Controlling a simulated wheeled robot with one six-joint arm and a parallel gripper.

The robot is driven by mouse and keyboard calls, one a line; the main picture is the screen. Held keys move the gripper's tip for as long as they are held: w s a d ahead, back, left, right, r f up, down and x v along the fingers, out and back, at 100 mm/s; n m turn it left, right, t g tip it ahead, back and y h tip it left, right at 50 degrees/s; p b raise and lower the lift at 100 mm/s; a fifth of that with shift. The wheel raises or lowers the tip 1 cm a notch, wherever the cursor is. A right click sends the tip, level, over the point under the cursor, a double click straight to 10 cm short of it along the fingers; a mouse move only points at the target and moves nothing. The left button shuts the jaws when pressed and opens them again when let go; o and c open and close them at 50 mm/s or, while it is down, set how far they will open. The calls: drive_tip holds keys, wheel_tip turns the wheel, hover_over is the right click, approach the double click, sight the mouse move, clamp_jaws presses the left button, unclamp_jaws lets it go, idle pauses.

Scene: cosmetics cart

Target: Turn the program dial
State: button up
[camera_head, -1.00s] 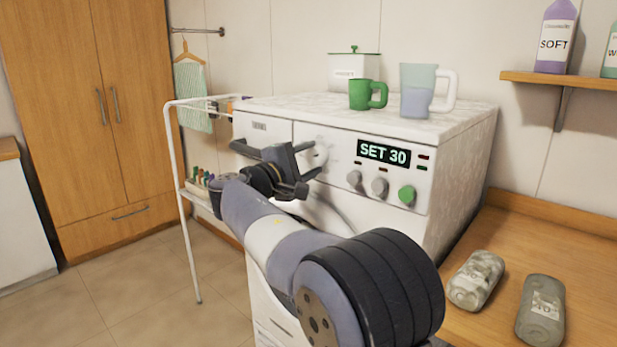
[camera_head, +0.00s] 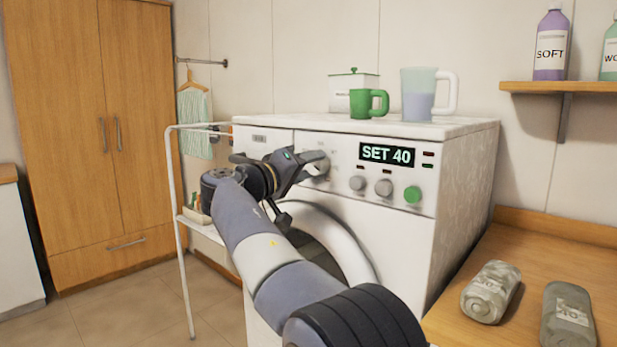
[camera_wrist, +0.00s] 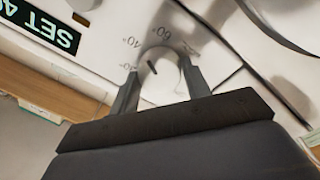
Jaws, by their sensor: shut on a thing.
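The white washing machine (camera_head: 400,225) stands against the wall with its round door below the panel. The pale program dial (camera_head: 321,166) is at the panel's left part. My gripper (camera_head: 308,165) reaches it from the left. In the wrist view the dial (camera_wrist: 165,76) sits between the two fingers of my gripper (camera_wrist: 163,82), which are shut on its sides. A dark pointer line shows on the dial. Printed 40° and 60° marks show around it; a third mark is partly hidden by a finger. The display (camera_head: 387,154) reads SET 40.
Two small grey knobs (camera_head: 383,187) and a green button (camera_head: 412,194) are right of the dial. A green mug (camera_head: 360,103) and a measuring jug (camera_head: 418,95) stand on top. A white rack (camera_head: 175,230) stands at left.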

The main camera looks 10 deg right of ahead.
drive_tip(key=m+b, duration=0.2)
drive_tip(key=m, duration=0.4)
drive_tip(key=shift+g, duration=0.4)
drive_tip(key=shift+m, duration=0.4)
drive_tip(key=o, duration=1)
drive_tip(key=shift+a, duration=0.1)
drive_tip(key=v, duration=1)
drive_tip(key=shift+s+a, duration=0.2)
drive_tip(key=shift+a, duration=0.05)
